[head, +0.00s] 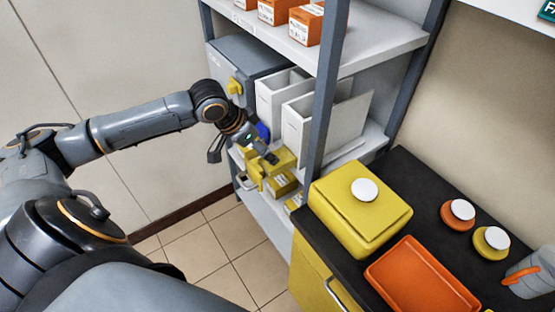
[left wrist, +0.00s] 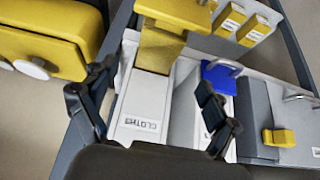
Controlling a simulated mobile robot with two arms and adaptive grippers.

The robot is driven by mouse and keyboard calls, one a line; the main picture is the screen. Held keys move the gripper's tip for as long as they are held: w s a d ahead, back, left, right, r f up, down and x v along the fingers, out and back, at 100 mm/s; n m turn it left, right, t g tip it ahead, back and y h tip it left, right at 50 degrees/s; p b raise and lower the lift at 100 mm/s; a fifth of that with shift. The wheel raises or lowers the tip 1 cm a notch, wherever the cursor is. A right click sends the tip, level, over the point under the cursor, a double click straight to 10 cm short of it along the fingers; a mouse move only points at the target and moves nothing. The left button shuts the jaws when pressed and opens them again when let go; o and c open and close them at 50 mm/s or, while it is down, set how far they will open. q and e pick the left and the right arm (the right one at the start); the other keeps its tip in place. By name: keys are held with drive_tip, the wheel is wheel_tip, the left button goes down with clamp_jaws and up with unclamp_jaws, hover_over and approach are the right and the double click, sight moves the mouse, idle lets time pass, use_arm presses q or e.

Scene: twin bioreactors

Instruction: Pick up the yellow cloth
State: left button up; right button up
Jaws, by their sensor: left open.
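The yellow cloth (head: 285,158) hangs at the front of a white bin on the shelf. In the left wrist view the yellow cloth (left wrist: 158,50) lies beyond my fingertips, over a white bin marked "CLOTHS" (left wrist: 143,122). My left gripper (head: 264,150) is at the shelf front, close to the cloth and partly covering it. A blue cloth (head: 263,131) hangs from the neighbouring bin, also in the left wrist view (left wrist: 219,77). My right gripper is not in view.
A grey shelf post (head: 325,85) stands just right of the cloth. A grey box with a yellow latch (head: 235,87) is left of the bins. Small yellow boxes (head: 281,183) sit below. A yellow container (head: 360,210) and an orange tray (head: 422,285) stand on the black counter.

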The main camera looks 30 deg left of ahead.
use_arm(q)
drive_tip(key=shift+w+d+f, duration=0.2)
drive_tip(key=shift+w+f, duration=0.15)
drive_tip(key=shift+f, duration=0.2)
drive_tip(key=shift+w+d+f, duration=0.1)
drive_tip(key=shift+w+f, duration=0.15)
drive_tip(key=shift+f, duration=0.2)
drive_tip(key=shift+w+d+f+p, duration=0.1)
drive_tip(key=shift+d+f+p, duration=0.05)
drive_tip(key=shift+f+p, duration=0.2)
drive_tip(key=p+x, duration=0.1)
drive_tip(key=x, duration=0.3)
drive_tip(key=shift+f, duration=0.15)
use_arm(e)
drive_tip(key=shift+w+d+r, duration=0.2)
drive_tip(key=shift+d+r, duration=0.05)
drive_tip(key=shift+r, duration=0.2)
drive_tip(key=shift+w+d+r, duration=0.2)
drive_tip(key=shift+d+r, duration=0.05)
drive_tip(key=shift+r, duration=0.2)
use_arm(q)
drive_tip(key=shift+c, duration=0.4)
drive_tip(key=c, duration=1)
